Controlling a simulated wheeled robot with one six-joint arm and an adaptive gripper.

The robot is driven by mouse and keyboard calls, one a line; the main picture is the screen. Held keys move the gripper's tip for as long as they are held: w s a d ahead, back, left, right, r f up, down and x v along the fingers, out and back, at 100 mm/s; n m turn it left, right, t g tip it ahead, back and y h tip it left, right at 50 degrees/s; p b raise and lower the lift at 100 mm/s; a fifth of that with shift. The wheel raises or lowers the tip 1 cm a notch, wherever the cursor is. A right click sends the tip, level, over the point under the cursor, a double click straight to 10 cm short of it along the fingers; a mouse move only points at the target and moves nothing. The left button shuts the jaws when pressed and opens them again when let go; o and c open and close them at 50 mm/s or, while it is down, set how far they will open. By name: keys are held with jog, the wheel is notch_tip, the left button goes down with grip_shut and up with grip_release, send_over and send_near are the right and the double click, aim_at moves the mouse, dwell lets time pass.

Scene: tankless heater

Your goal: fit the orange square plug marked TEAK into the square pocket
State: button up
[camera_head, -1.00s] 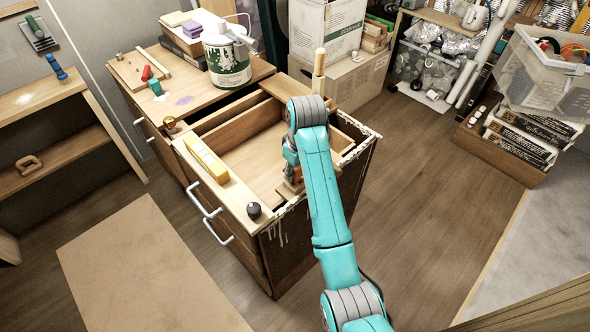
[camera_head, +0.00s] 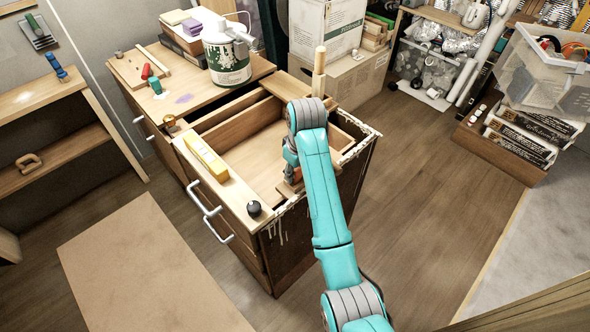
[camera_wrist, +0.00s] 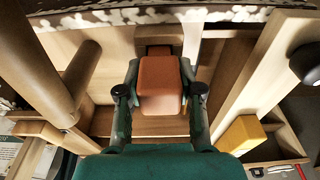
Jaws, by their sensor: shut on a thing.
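My gripper (camera_wrist: 160,78) is shut on the orange square plug (camera_wrist: 160,84), with one finger on each side of it. The TEAK mark cannot be read. A pale wooden block (camera_wrist: 158,33) lies just beyond the plug in the wrist view, with a dark recess partly showing at the plug's far edge. I cannot tell whether that recess is the square pocket, or whether the plug is in it or above it. In the head view, my arm hides most of the gripper, and the wooden piece (camera_head: 288,189) shows below it inside the cabinet's open top.
The open-topped cabinet (camera_head: 236,190) has raised walls around the work. A yellow block (camera_head: 206,157) and a black knob (camera_head: 254,208) sit on its front rim. A wooden post (camera_head: 319,72) stands behind my arm. A green-and-white canister (camera_head: 228,60) stands at the back left.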

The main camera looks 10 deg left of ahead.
jog(key=shift+f, duration=0.6)
dwell(0.4)
jog(key=o, duration=1.2)
